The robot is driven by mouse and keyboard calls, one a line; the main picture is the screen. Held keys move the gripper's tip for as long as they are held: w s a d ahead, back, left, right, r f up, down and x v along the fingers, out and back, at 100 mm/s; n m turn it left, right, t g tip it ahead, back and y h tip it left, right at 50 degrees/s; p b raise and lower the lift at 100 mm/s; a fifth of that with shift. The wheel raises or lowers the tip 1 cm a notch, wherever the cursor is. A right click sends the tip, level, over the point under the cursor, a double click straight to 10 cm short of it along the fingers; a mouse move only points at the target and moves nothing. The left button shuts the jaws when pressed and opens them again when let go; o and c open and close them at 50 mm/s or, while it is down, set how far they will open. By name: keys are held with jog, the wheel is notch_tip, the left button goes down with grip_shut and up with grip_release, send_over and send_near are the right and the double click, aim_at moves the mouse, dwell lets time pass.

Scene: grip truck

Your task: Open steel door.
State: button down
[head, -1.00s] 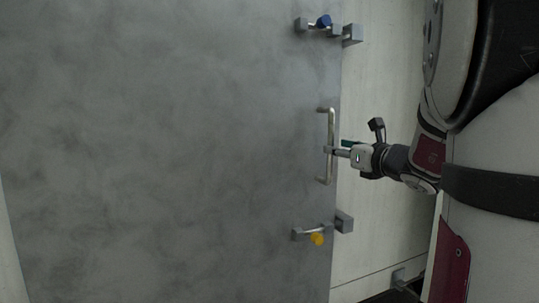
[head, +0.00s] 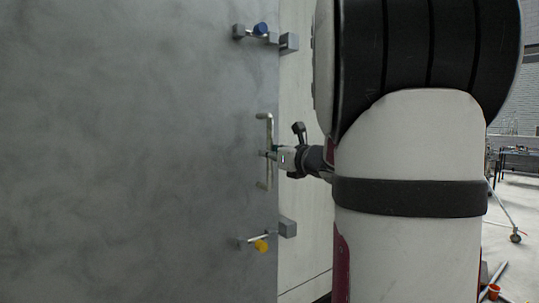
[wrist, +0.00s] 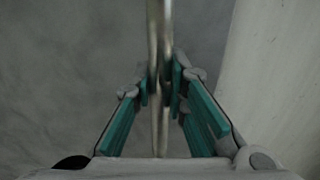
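The grey steel door (head: 120,150) fills the left of the head view. Its upright bar handle (head: 268,120) is near the door's right edge. My gripper (head: 268,154) reaches the handle from the right, at about its middle. In the wrist view the bar (wrist: 160,25) runs between the teal-padded fingers (wrist: 163,88), which close in on it from both sides. A bolt with a blue knob (head: 261,29) is above the handle. A bolt with a yellow knob (head: 261,246) is below it. I cannot tell whether either bolt reaches into its catch.
Grey catch blocks (head: 289,43) and (head: 287,229) sit beside the door edge, by a pale wall panel (head: 305,245). My arm covers much of the right side. At far right are a table (head: 518,153), a wheeled stand (head: 514,237) and an orange item (head: 494,292) on the floor.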

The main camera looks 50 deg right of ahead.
jog(key=shift+s, duration=0.1)
jog(key=v, duration=0.6)
jog(key=shift+a+p, duration=0.3)
jog(key=shift+a, duration=0.1)
jog(key=a+p+v, duration=0.1)
jog(key=v, duration=0.5)
jog(key=shift+a, duration=0.25)
jog(key=shift+s, duration=0.15)
dwell(0.3)
jog(key=s+a+p, duration=0.1)
jog(key=s+a, duration=0.2)
jog(key=s, duration=0.2)
jog(key=shift+s+a, duration=0.2)
jog(key=shift+s, duration=0.1)
